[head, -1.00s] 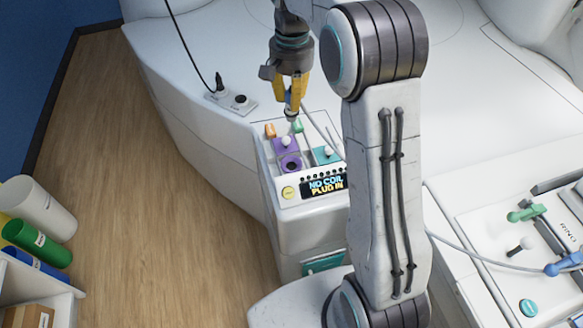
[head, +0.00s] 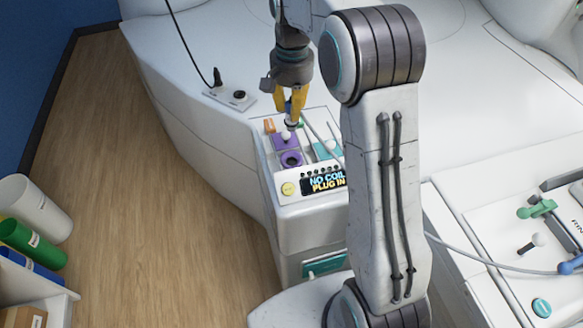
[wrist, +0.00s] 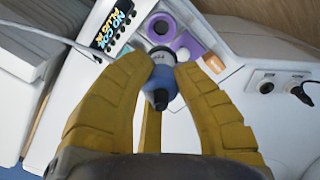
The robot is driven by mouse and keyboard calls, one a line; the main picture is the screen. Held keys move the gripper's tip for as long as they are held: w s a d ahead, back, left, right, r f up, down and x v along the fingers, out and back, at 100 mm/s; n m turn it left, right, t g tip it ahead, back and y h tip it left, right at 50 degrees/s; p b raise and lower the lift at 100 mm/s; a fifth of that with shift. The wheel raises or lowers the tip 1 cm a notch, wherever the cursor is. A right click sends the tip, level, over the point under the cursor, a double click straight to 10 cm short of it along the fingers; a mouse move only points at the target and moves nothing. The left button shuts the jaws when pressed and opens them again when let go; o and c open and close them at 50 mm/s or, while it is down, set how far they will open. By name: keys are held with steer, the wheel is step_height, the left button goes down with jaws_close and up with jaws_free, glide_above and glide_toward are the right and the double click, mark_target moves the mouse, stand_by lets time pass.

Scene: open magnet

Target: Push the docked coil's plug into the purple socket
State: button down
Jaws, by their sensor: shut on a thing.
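My gripper (head: 290,113) is shut on a blue plug, which also shows between the yellow fingers in the wrist view (wrist: 160,87). The plug's dark collar faces the socket panel. The purple socket (head: 282,157) is a purple block with a round dark hole on the white panel. Its ring also shows in the wrist view (wrist: 148,27), beyond the plug's tip. The plug is apart from that hole, and in the head view it is above and behind it. A purple piece with a white knob (head: 286,136) lies between them in the picture.
A teal piece (head: 325,150) and an orange piece (head: 269,125) flank the purple parts. The display (head: 324,183) reads "NO COIL PLUG IN", beside a yellow button (head: 289,189). A plate with a black cable (head: 229,97) is at the left. My arm hides the panel's right side.

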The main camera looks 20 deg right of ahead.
step_height(320, 180, down, 11)
steer(key=b, duration=0.7)
steer(key=shift+f+b, duration=1.2)
steer(key=shift+f, duration=0.4)
stand_by(1.0)
stand_by(0.4)
steer(key=c, duration=1.1)
jaws_free()
steer(key=shift+o, duration=0.2)
step_height(320, 180, up, 11)
steer(key=shift+r, duration=0.5)
